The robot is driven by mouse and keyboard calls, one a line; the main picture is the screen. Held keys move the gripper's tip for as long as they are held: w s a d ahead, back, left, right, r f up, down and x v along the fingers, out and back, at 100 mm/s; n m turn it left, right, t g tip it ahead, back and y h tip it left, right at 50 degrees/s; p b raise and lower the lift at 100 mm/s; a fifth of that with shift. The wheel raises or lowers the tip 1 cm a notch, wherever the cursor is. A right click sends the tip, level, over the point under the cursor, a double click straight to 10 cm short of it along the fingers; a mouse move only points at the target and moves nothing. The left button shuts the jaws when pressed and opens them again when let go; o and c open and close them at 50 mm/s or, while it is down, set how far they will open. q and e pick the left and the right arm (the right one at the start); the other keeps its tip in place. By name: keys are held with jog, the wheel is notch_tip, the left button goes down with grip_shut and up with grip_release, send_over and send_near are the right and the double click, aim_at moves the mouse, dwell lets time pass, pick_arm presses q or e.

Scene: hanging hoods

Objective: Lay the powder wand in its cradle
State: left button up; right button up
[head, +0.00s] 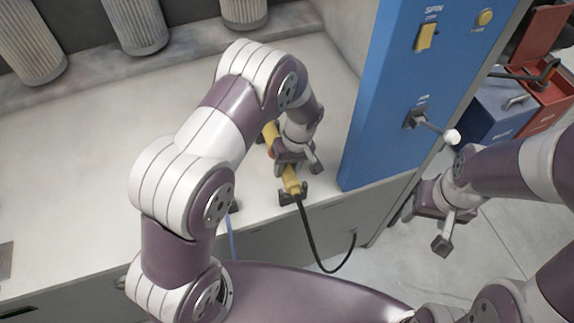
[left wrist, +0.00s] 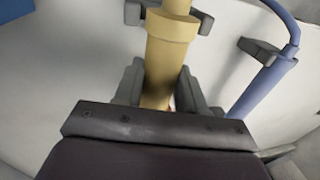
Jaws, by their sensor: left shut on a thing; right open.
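The yellow powder wand (head: 291,180) lies along the hood floor near its front edge, with a black hose running from its near end. My left gripper (head: 297,160) is shut on it; the left wrist view shows the wand body (left wrist: 168,60) between the two fingers. The dark cradle (head: 292,197) is at the wand's near end. In the left wrist view the wand's narrower end lies between the cradle's prongs (left wrist: 202,22). I cannot tell whether it rests on the cradle or is just above it. My right gripper (head: 440,217) is open and empty, right of the blue panel.
A blue panel (head: 390,100) with switches and a white-knobbed lever (head: 435,128) stands right of the wand. A blue tool (left wrist: 262,88) is in a second bracket beside the wand. Grey ribbed filters (head: 135,25) line the back.

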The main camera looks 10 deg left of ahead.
pick_arm(q)
jog(key=o, duration=1.3)
jog(key=shift+c, duration=0.2)
notch_tip(320, 180, up, 12)
jog(key=w+d, duration=0.1)
jog(key=d, duration=0.1)
jog(key=shift+r, duration=0.25)
jog(key=shift+w+d, duration=0.1)
